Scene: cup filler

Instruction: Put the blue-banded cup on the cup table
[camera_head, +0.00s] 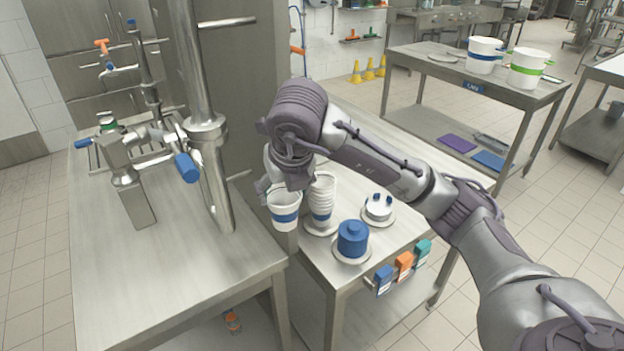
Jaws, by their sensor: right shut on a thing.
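The blue-banded cup (285,225) is white with a blue band and hangs from my right gripper (272,190). The gripper is shut on its rim area; the fingers are partly hidden by the wrist. The cup is upright, just left of a stack of cups (322,190), which also has a blue band low down. It appears over the gap or edge between two steel tables; its exact height is unclear. The steel table (318,262) under the stack may be the cup table, but I cannot tell for sure. My left gripper is out of view.
A steel table with a tall tap column (205,130) is at left. White tubs (485,55) stand on a back table (420,70).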

